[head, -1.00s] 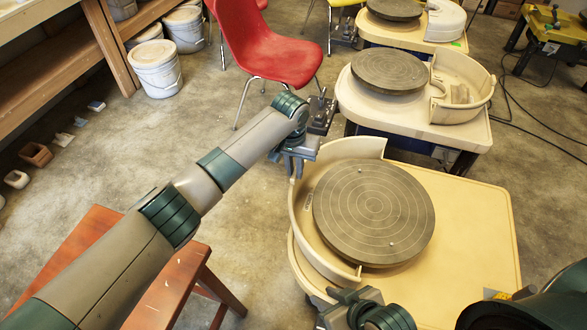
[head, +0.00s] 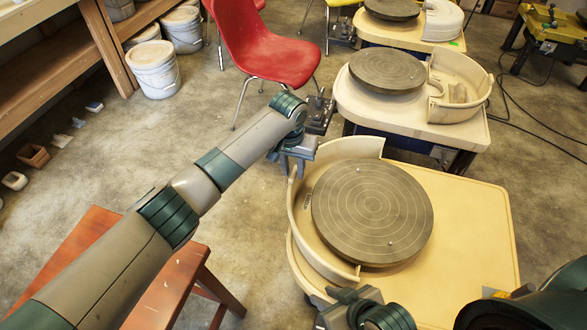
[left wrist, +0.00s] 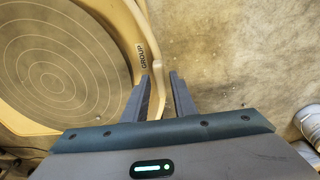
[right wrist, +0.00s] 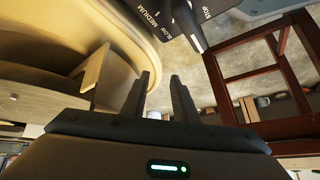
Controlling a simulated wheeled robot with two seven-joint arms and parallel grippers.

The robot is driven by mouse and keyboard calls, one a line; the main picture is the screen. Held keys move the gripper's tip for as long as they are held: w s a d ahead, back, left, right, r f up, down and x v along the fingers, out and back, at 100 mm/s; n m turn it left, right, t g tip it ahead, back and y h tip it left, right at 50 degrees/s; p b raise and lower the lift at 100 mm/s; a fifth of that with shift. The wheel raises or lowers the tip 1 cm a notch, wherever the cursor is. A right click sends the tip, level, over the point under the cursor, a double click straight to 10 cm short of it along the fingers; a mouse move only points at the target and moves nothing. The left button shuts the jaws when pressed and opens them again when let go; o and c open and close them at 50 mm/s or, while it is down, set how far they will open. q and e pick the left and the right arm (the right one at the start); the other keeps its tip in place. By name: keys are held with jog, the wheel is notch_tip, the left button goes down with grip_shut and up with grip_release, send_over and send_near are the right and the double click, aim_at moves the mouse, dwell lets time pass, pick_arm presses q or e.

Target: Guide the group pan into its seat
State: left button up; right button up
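The group pan (head: 301,215) is a cream curved splash wall around the left side of the near grey wheel head (head: 372,212). It bears the word GROUP in the left wrist view (left wrist: 138,38). My left gripper (head: 294,168) is at the pan's far-left wall. In the left wrist view its fingers (left wrist: 160,82) stand apart on either side of the cream wall, with a gap showing. My right gripper (head: 335,300) is low by the pan's near end. In the right wrist view its fingers (right wrist: 163,82) are apart, close to a cream curved edge. Whether the pan is fully seated is hidden.
A cream wheel table (head: 470,220) extends right of the wheel head. Two more wheels with pans stand behind, the nearer one (head: 388,70) at upper right. A red chair (head: 265,50) is behind my left gripper. A reddish-brown stool (head: 170,275) stands at lower left.

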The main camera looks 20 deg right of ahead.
pick_arm(q)
jog(key=shift+s+a+r+p, duration=0.1)
jog(key=shift+r+p, duration=0.75)
jog(key=shift+p, duration=0.45)
jog(key=shift+s+a+r+p, duration=0.1)
jog(key=shift+r+p, duration=0.75)
jog(key=shift+p, duration=0.4)
jog(key=o, duration=0.6)
jog(key=shift+c, duration=0.2)
jog(key=o, duration=1.4)
jog(key=shift+c, duration=0.2)
